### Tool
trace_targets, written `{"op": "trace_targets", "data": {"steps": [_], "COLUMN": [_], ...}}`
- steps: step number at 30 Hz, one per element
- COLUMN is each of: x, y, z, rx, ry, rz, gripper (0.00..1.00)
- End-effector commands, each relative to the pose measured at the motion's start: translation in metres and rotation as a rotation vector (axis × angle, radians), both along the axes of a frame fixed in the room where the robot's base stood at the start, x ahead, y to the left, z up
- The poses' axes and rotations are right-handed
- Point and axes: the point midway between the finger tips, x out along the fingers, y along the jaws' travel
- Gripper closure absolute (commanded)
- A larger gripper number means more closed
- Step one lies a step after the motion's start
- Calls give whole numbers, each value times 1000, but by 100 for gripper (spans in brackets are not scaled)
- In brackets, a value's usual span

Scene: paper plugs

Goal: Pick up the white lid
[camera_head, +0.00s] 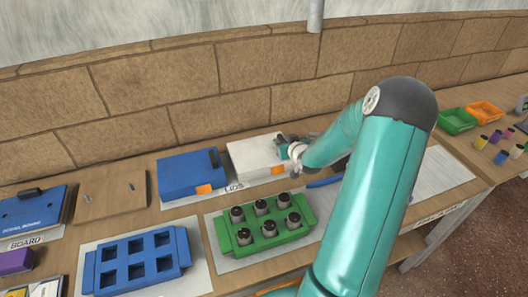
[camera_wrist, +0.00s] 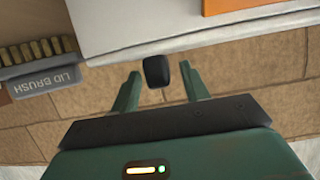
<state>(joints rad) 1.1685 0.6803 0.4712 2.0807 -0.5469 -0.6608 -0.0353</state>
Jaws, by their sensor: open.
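The white lid (camera_head: 255,155) lies flat on the bench against the brick wall, with an orange tab at its front right corner. My gripper (camera_head: 286,146) is at the lid's right end and covers part of it. In the wrist view the white lid (camera_wrist: 180,20) fills the top, and a black handle (camera_wrist: 156,71) sticks out from its edge. My two green fingers are open on either side of this handle. I cannot tell whether they touch it.
A blue lid (camera_head: 190,174) lies left of the white one. A green tray (camera_head: 262,232) with several dark-topped plugs and an empty blue tray (camera_head: 136,262) stand in front. A "LID BRUSH" holder (camera_wrist: 40,77) is near my gripper. The brick wall (camera_head: 160,95) is close behind.

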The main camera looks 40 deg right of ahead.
Motion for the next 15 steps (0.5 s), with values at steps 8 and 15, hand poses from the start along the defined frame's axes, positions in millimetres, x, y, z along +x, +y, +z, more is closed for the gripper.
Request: {"op": "trace_targets", "data": {"steps": [8,15], "x": [13,13], "y": [-2,-3], "z": [-5,-5], "rx": [-1,-1], "ry": [0,0], "rz": [1,1], "gripper": [55,86]}}
